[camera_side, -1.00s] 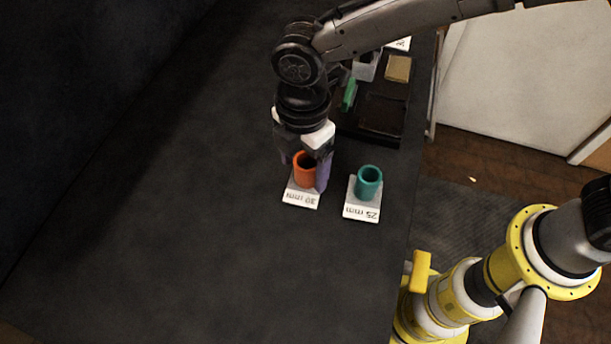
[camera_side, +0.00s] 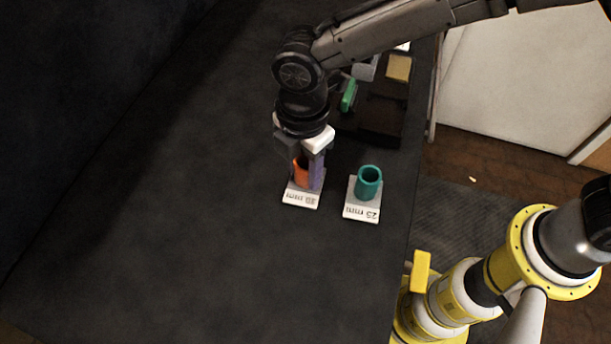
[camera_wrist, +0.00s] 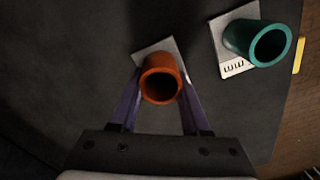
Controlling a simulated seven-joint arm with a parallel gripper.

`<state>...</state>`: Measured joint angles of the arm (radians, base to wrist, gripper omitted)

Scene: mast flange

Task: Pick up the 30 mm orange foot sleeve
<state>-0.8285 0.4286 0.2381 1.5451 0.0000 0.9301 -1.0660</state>
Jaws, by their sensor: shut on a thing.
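The orange foot sleeve (camera_side: 301,173) stands upright at its base plate (camera_side: 301,198), which is labelled 30 mm. In the wrist view the sleeve (camera_wrist: 161,84) shows its open round mouth between the two purple fingers. My gripper (camera_side: 309,176) is shut on the sleeve, one finger on each side. It also shows in the wrist view (camera_wrist: 158,100). The side view does not show clearly whether the sleeve's bottom still touches the plate.
A teal sleeve (camera_side: 369,182) stands on a plate labelled 25 mm (camera_side: 361,211), close to the right. A dark tray (camera_side: 381,121) with a green part (camera_side: 349,96) and a tan block (camera_side: 398,68) lies behind. The table to the left is clear.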

